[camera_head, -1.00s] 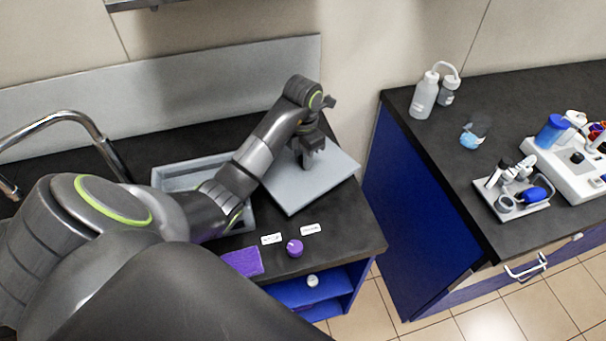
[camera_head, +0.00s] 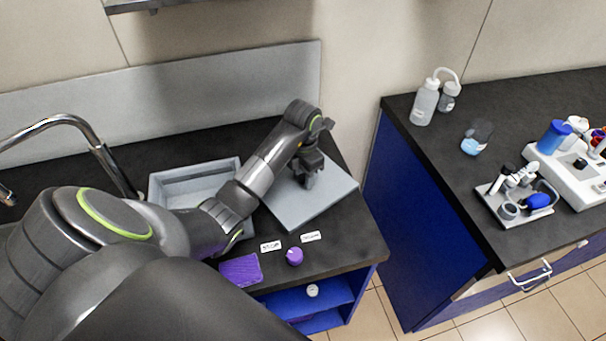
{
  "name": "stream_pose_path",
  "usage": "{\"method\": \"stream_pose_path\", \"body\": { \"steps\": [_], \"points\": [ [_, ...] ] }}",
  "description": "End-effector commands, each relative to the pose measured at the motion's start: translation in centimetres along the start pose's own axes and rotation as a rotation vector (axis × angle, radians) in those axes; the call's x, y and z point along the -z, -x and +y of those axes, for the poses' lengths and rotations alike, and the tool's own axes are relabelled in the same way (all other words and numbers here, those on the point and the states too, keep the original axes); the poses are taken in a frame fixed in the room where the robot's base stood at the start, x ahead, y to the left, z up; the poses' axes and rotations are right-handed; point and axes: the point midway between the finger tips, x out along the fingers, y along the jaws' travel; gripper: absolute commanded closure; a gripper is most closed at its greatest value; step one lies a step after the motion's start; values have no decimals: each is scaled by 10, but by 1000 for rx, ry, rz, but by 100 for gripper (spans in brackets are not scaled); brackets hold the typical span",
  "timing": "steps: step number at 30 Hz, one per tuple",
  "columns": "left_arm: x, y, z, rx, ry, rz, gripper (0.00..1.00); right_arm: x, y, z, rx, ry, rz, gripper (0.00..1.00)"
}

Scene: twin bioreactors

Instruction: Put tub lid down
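The grey flat square tub lid (camera_head: 322,203) is over the right part of the dark counter, beside the open grey tub (camera_head: 166,190). My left gripper (camera_head: 308,183) points down at the middle of the lid and seems shut on it; the fingers' contact with the lid is too small to make out. The lid looks about level and close to the counter; whether it touches cannot be told. My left arm hides part of the tub and the lid's left edge. My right gripper is not in view.
Two white labels (camera_head: 271,246), a purple round cap (camera_head: 294,256) and a purple block (camera_head: 240,270) lie near the counter's front edge. A curved tap (camera_head: 80,122) rises at the left. A gap separates this counter from the right-hand bench (camera_head: 420,140), which holds bottles and tools.

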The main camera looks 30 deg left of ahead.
Motion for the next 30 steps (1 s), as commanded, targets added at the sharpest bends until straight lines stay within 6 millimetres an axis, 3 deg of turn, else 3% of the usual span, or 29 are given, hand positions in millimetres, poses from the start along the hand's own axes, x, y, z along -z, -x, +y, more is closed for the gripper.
{"method": "stream_pose_path", "body": {
  "steps": [16, 20, 30],
  "points": [
    [0, 7, 0, -1, 0, -2, 56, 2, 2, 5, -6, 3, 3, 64],
    [-1, 25, 1, -3, 0, -5, 56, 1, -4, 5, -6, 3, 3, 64],
    [0, 73, 0, 0, 0, 0, 56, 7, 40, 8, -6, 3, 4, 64]
  ]
}}
